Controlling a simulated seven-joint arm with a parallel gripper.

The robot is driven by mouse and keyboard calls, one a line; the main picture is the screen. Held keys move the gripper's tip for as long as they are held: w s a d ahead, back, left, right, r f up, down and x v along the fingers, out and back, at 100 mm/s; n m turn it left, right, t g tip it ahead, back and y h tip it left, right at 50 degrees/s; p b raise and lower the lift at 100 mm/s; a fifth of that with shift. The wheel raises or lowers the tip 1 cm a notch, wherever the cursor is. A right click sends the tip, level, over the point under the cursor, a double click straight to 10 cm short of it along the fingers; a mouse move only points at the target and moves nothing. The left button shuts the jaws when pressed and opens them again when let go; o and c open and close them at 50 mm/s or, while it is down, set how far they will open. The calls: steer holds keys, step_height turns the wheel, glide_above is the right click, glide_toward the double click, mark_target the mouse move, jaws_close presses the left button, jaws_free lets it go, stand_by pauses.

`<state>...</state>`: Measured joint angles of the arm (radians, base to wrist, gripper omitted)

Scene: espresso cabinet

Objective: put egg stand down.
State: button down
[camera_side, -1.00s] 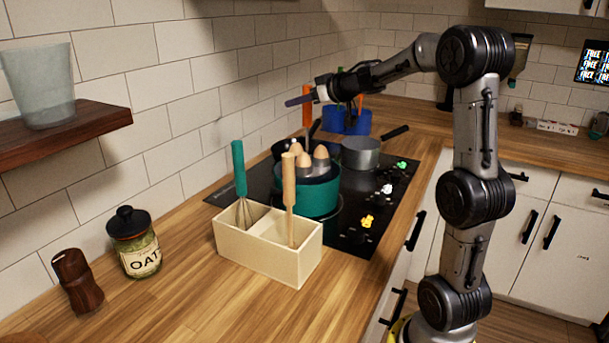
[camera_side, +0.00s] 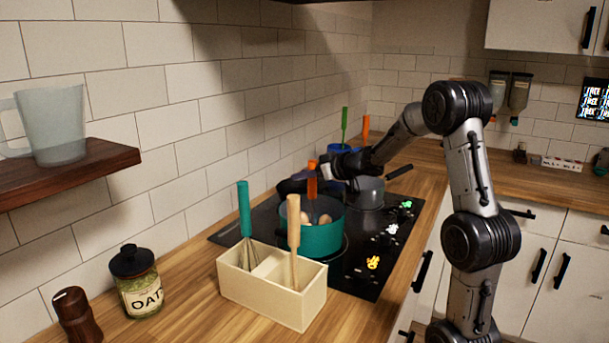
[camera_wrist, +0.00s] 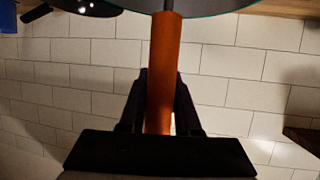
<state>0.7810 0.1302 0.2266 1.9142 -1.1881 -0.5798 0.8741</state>
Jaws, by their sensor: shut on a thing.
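The egg stand shows by its upright orange handle (camera_side: 312,180), which rises from the teal pot (camera_side: 322,238) on the hob. Brown eggs (camera_side: 307,218) sit low inside the pot, below its rim. The stand's base is hidden by the pot wall, so I cannot tell if it touches the bottom. My gripper (camera_side: 324,171) is at the upper part of the handle, above the pot. In the wrist view, its fingers are shut on the orange handle (camera_wrist: 163,65), and a dark round shape with a thin teal edge fills the top.
A cream utensil box (camera_side: 272,285) with a teal whisk and a wooden-handled tool stands in front of the pot. A grey saucepan (camera_side: 370,193) and a dark pan (camera_side: 291,186) are close behind. A blue container (camera_side: 344,146) stands further back. The tiled wall is at left.

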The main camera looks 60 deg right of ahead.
steer(key=c, duration=1)
jaws_free()
steer(key=shift+f, duration=0.2)
steer(key=o, duration=0.4)
